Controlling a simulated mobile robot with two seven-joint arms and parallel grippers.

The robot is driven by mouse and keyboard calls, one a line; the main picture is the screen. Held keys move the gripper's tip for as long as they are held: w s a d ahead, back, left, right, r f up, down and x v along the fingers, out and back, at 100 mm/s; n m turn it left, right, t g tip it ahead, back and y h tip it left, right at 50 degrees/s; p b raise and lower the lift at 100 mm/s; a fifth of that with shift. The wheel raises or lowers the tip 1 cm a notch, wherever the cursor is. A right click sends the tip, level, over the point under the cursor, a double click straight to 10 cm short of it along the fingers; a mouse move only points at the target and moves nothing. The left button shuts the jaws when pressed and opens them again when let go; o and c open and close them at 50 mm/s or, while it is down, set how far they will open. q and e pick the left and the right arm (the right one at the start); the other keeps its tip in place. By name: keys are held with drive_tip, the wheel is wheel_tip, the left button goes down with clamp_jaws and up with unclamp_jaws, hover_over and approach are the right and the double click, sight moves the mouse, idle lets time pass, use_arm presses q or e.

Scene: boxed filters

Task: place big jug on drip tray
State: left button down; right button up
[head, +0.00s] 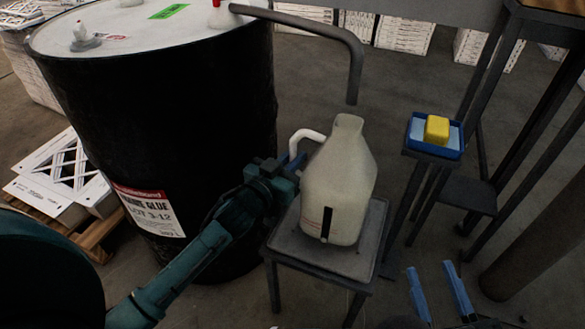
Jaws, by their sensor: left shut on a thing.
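The big jug (340,185) is a pale, upright plastic container with a dark stripe low on its front. It stands over the grey drip tray (350,262), which is the flat top of a small dark stand. Whether its base touches the tray is hard to tell. My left gripper (291,163) is shut on the jug at its white handle (305,136), on the jug's left side. My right gripper (430,268) is open and empty, low at the right, apart from the jug.
A large black drum (170,130) stands at the left. Its bent dark pipe (355,70) ends above the jug's mouth. A blue tray (416,141) with a yellow block (437,130) sits on a stand at the right. Dark metal legs and a pillar stand further right.

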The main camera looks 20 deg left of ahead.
use_arm(q)
wheel_tip(320, 180, down, 2)
drive_tip(key=shift+f+b, duration=0.1)
drive_tip(key=shift+b, duration=0.25)
drive_tip(key=shift+r, duration=0.2)
drive_tip(key=c, duration=1.9)
unclamp_jaws()
drive_tip(key=shift+f, duration=0.3)
drive_tip(key=o, duration=0.5)
drive_tip(key=shift+r, duration=0.15)
drive_tip(key=shift+s, duration=0.15)
drive_tip(key=p+v, duration=0.2)
drive_tip(key=v, duration=0.9)
drive_tip(key=shift+s+a+p, duration=0.2)
drive_tip(key=shift+s+p, duration=0.15)
drive_tip(key=shift+p, duration=0.05)
